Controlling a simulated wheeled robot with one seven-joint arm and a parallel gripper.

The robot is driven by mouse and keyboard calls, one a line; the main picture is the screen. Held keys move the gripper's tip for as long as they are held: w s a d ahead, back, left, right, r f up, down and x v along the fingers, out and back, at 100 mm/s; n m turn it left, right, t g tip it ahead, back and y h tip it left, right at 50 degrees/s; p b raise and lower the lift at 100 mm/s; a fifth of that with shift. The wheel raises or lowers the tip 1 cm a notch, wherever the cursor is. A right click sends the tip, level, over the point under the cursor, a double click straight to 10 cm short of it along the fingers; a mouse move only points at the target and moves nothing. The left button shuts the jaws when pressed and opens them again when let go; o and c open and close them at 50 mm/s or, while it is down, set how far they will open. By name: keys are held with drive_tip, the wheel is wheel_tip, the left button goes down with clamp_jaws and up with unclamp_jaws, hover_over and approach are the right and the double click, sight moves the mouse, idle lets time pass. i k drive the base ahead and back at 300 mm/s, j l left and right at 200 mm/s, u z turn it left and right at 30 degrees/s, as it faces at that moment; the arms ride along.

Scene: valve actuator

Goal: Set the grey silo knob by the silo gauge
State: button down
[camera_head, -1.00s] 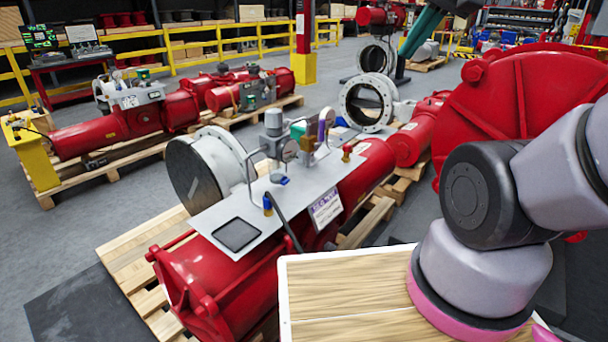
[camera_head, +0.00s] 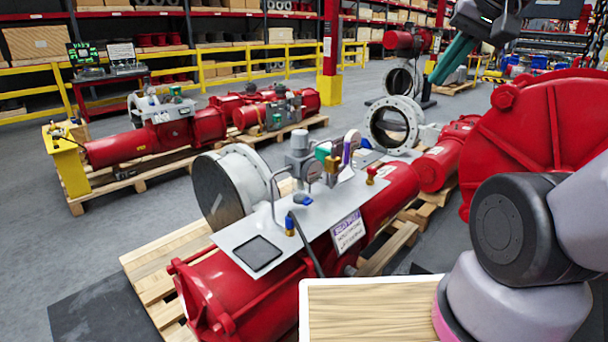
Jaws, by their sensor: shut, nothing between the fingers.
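The red valve actuator (camera_head: 240,290) lies on a wooden pallet, with a grey top plate (camera_head: 232,238) that carries several small fittings. A grey cylindrical fitting (camera_head: 299,142) stands upright on it; I cannot tell whether it is the grey silo knob. A round gauge (camera_head: 314,171) stands beside it, and another round gauge (camera_head: 353,141) is a little behind. I cannot tell which is the silo gauge, and no needle or scale is readable. My arm (camera_head: 515,235) leaves the view at the right.
A board with a white rim (camera_head: 303,322) is at the bottom, near my arm. A large red round housing (camera_head: 545,140) stands at the right. A white flanged ring (camera_head: 394,123) is behind the actuator. Grey floor (camera_head: 90,240) is clear at the left.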

sight(299, 138)
drive_tip(key=i+l+u, duration=0.35)
drive_tip(key=i+l, duration=0.25)
drive_tip(key=i, duration=0.15)
